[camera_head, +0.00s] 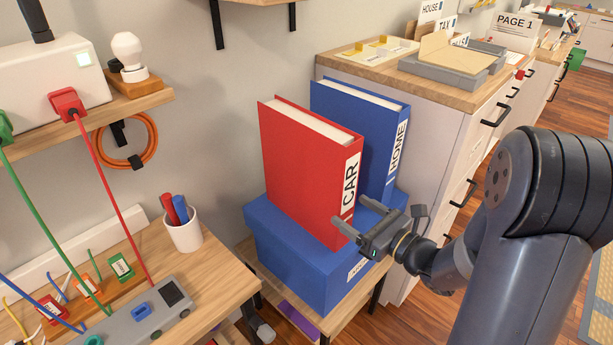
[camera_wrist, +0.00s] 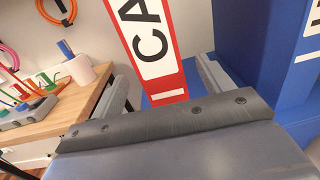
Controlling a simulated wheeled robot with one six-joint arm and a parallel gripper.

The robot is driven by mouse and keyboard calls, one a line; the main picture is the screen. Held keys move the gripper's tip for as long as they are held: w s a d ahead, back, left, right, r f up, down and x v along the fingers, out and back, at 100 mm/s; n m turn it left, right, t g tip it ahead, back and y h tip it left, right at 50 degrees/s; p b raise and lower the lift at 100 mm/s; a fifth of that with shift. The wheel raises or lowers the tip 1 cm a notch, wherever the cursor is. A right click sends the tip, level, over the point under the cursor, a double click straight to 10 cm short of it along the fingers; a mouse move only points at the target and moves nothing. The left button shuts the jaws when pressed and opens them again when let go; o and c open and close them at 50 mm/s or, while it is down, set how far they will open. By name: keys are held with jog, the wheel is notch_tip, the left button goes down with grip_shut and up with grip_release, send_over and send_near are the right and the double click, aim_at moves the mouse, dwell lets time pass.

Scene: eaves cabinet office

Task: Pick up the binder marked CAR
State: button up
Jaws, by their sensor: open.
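The red binder (camera_head: 305,172) stands upright on a blue box (camera_head: 290,253), its white spine label reading CAR. In the wrist view the lower part of the red binder's spine (camera_wrist: 152,45) shows between my fingers. My gripper (camera_head: 358,221) is open, in front of the lower spine, with its fingers pointing toward it. In the wrist view my gripper (camera_wrist: 168,85) has one finger to the left of the spine and one to the right. I cannot tell whether either finger touches the binder. A blue binder marked HOME (camera_head: 352,125) stands upright just right of the red one.
The blue box rests on a low wooden stand. A desk (camera_head: 185,262) with a pen cup (camera_head: 184,233) and cables is at left. A cabinet (camera_head: 440,150) stands close at right. A shelf (camera_head: 95,120) hangs at upper left. Open space shows above the binders.

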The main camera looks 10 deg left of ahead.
aim_at(305, 174)
jog(key=x, duration=0.7)
jog(key=shift+w+a+r, duration=0.1)
jog(key=shift+a+r, duration=0.1)
jog(key=shift+r, duration=0.3)
jog(key=c, duration=1.6)
jog(key=shift+r, duration=0.1)
